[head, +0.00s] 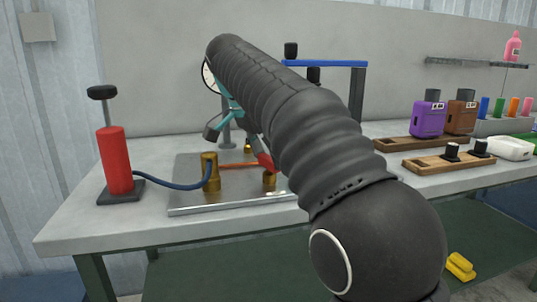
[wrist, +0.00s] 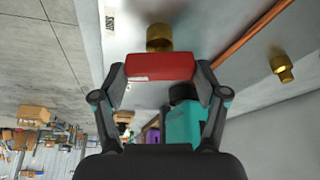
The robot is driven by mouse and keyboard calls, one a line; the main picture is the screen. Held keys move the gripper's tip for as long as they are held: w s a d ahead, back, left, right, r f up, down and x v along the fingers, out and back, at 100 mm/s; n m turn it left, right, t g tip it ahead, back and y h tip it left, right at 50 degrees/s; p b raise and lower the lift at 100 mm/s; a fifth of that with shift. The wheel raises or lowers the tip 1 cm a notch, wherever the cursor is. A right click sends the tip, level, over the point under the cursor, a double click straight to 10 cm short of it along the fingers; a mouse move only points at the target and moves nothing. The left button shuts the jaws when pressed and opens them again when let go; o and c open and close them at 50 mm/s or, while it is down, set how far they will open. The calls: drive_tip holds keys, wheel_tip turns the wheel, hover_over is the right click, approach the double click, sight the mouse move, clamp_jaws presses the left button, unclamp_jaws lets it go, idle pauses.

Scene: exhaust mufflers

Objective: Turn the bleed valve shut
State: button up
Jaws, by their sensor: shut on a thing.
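The bleed valve's red handle (head: 265,162) stands at the brass fitting (head: 270,180) on the metal plate of the bench. In the wrist view the red handle (wrist: 160,67) lies crosswise between my fingers, just in front of the round brass fitting (wrist: 159,38). My gripper (wrist: 161,76) is shut on the handle, with one finger at each end of it. In the head view my arm hides most of my gripper and the right part of the plate. How far the handle is turned cannot be told.
A red hand pump (head: 115,160) stands left on the bench, with a blue hose (head: 170,185) running to a brass cylinder (head: 210,172). A copper pipe (head: 237,165) crosses the plate (head: 215,207). A blue-topped frame (head: 335,64) stands behind my arm.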

drive_tip(key=shift+w+a+m+g+h, duration=0.1)
drive_tip(key=shift+m+g+h, duration=0.35)
drive_tip(key=shift+m, duration=1.35)
drive_tip(key=shift+g+y, duration=0.25)
drive_tip(key=o, duration=1.2)
drive_tip(key=shift+c, duration=0.2)
